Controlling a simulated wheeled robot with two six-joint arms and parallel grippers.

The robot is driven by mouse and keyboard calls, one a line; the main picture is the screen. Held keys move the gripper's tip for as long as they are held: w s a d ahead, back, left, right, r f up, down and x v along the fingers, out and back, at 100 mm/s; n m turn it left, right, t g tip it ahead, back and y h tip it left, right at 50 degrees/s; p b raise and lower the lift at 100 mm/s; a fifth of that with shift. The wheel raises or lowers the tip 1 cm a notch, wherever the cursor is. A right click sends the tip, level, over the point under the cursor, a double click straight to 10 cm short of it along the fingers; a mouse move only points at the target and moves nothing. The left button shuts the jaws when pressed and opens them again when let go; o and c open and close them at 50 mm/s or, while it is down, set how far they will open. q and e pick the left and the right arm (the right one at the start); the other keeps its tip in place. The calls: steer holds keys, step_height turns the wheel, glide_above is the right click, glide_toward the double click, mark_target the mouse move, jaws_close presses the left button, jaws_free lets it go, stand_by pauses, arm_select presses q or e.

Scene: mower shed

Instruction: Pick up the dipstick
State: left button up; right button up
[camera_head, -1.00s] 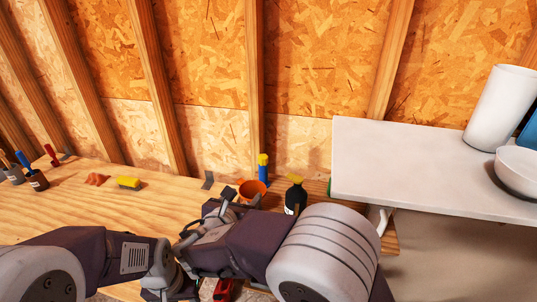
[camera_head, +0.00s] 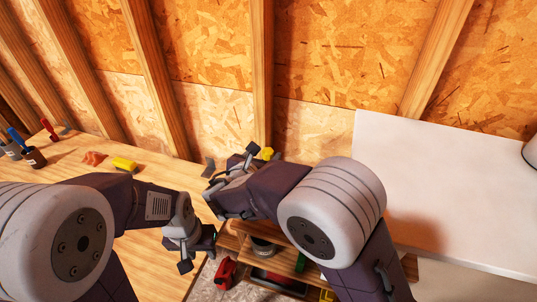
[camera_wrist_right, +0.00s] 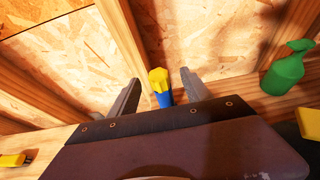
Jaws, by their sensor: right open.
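I cannot make out a dipstick in either view. My right gripper (camera_head: 230,165) is open over the back of the bench, near the wall. In the right wrist view its two fingers (camera_wrist_right: 160,78) stand apart. A blue bottle with a yellow cap (camera_wrist_right: 159,80) shows between them, upright, with clear gaps on both sides. How far it lies beyond the fingertips is unclear. In the head view only its yellow cap (camera_head: 267,153) shows past my right gripper. My left gripper (camera_head: 198,252) hangs low by the bench edge; its jaw opening is unclear.
A green spray bottle (camera_wrist_right: 287,70) stands right of the blue bottle. A yellow brush (camera_head: 124,164), an orange-brown lump (camera_head: 94,158) and tool cups (camera_head: 34,158) are on the bench (camera_head: 100,190). A white tabletop (camera_head: 440,190) lies right. A red object (camera_head: 225,273) is below.

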mark_target(268, 150)
steer(key=x, duration=0.5)
steer(key=shift+a, duration=0.2)
jaws_close()
steer(key=shift+r, duration=0.2)
